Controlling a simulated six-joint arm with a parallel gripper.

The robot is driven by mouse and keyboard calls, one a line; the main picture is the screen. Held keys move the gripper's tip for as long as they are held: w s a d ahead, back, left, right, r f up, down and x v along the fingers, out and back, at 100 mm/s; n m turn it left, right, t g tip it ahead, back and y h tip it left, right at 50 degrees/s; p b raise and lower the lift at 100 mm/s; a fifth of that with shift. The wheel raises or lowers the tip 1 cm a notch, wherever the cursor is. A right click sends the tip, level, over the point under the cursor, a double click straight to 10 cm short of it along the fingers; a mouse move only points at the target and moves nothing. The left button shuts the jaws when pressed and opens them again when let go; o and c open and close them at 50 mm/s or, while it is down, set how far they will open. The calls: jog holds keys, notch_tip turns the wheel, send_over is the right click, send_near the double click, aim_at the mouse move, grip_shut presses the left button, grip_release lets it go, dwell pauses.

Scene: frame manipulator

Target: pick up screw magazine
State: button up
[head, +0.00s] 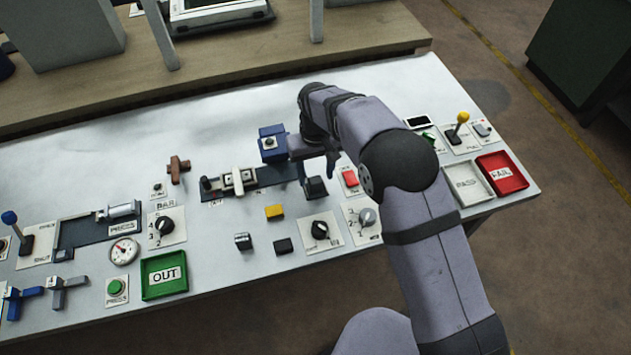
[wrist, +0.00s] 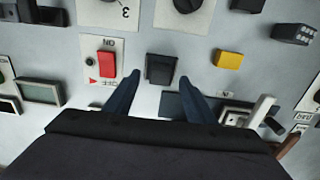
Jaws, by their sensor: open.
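A small dark block with a sloped face (head: 315,188) stands on the pale bench just below my gripper in the head view. It may be the screw magazine, but no label on it can be read. In the wrist view this block (wrist: 161,69) lies between and slightly beyond the two fingertips. My gripper (wrist: 158,80) is open, with a dark blue finger on each side of the block and nothing held. In the head view my gripper (head: 318,170) is partly hidden by my own wrist. Whether the fingers are level with the block or above it I cannot tell.
A red switch (head: 350,179) stands close to the right of the block. A dark rail fixture (head: 283,174) lies to its left. A yellow block (head: 275,212), a black block (head: 283,246), a grey metal block (head: 243,241) and a knob plate (head: 320,231) stand nearer the front.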

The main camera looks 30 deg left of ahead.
aim_at(315, 179)
jog(key=shift+f+p, duration=0.5)
jog(key=shift+f, duration=1.15)
jog(key=shift+c, duration=0.6)
jog(key=c, duration=1)
jog(key=shift+c, duration=0.3)
jog(key=shift+r, duration=0.1)
notch_tip(315, 179, up, 10)
jog(key=b, duration=0.3)
jog(key=shift+s, duration=0.1)
